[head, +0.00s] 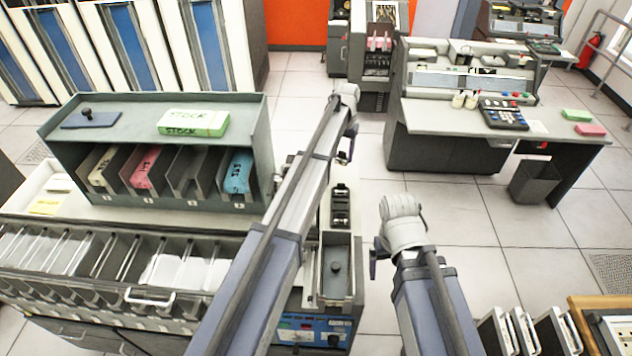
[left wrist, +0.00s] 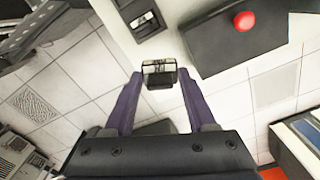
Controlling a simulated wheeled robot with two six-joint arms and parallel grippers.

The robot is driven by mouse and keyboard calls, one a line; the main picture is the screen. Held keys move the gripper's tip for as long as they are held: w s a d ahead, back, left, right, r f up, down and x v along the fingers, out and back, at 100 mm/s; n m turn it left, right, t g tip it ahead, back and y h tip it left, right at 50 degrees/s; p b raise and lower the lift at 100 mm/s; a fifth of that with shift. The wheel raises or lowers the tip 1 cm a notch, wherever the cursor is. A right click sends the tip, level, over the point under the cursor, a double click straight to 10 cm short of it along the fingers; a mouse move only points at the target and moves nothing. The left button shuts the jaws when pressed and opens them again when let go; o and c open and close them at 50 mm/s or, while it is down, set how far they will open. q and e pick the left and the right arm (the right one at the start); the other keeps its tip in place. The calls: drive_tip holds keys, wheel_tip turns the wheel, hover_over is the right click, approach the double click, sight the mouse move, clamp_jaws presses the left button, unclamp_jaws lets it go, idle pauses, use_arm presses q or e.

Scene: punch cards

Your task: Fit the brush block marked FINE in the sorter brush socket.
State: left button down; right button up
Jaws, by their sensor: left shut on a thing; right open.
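My left gripper (left wrist: 158,80) is shut on a small dark block (left wrist: 158,66) with a pale, unreadable label on its face. The block sits between the two purple fingertips, over bare floor beside a pale machine top. A dark fitting with a recess (left wrist: 145,23) lies on that top, just ahead of the block and apart from it; I cannot tell whether it is the brush socket. In the head view my left forearm hides much of the machine, and its held block is unclear. My right gripper (head: 376,262) is open, small and partly hidden, right of the machine.
A black housing with a red button (left wrist: 243,21) stands close by on the machine top. The head view shows black fittings (head: 341,206) and a grey tray with a black knob (head: 335,268). A card rack (head: 110,270) lies left.

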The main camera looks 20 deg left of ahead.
use_arm(q)
drive_tip(key=shift+s, duration=0.15)
drive_tip(key=shift+s+f+b, duration=0.1)
drive_tip(key=shift+f+b, duration=0.3)
drive_tip(key=shift+b, duration=0.2)
wheel_tip(320, 180, down, 5)
drive_tip(key=b, duration=0.4)
drive_tip(key=shift+b, duration=0.4)
drive_tip(key=shift+f+b, duration=2)
drive_tip(key=shift+f, duration=0.25)
drive_tip(key=c, duration=0.5)
unclamp_jaws()
drive_tip(key=shift+r, duration=0.1)
drive_tip(key=shift+r, duration=0.15)
